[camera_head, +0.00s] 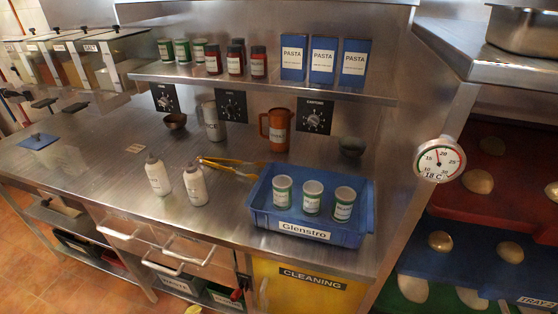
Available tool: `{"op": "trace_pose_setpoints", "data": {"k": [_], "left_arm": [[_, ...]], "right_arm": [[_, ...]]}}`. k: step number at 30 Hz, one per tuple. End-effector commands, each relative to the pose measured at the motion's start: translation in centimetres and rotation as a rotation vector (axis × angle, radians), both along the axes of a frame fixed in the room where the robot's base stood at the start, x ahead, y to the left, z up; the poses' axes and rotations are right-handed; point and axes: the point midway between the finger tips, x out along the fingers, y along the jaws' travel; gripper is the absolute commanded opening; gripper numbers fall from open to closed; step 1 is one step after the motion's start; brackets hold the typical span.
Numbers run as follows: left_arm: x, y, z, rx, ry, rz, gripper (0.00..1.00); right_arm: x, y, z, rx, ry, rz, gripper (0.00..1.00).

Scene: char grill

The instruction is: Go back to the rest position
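Neither of my grippers is in the head view, and no arm of mine shows over the counter. A blue crate (318,232) labelled Glenstro stands on the steel counter at the right. Three green-and-white cans stand upright in it: left (282,193), middle (311,198) and right (343,204). Two white bottles, one (158,177) and another (195,185), stand upright left of the crate. Yellow tongs (232,167) lie on the counter behind the bottles and crate.
A round thermometer (438,160) is at right. The left counter is mostly clear.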

Motion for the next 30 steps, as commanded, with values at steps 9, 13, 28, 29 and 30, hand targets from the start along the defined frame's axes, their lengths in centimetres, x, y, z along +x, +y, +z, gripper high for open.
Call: {"op": "trace_pose_setpoints", "data": {"k": [9, 13, 28, 29, 30], "left_arm": [[-5.1, 6.3, 2.5, 0.233, 0.028, -0.026, 0.33], [-6.5, 8.0, 3.5, 0.302, 0.039, -0.036, 0.33], [-6.2, 7.5, -2.8, 0.288, 0.091, -0.07, 0.33], [-6.2, 7.4, -3.5, 0.282, 0.097, -0.073, 0.33], [-6.2, 7.2, -4.5, 0.272, 0.104, -0.076, 0.33]], "right_arm": [[0.0, 0.0, 0.0, 0.0, 0.0, 0.0, 0.0], [0.0, 0.0, 0.0, 0.0, 0.0, 0.0, 0.0], [0.0, 0.0, 0.0, 0.0, 0.0, 0.0, 0.0], [0.0, 0.0, 0.0, 0.0, 0.0, 0.0, 0.0], [0.0, -0.1, 0.0, 0.0, 0.0, 0.0, 0.0]]}}
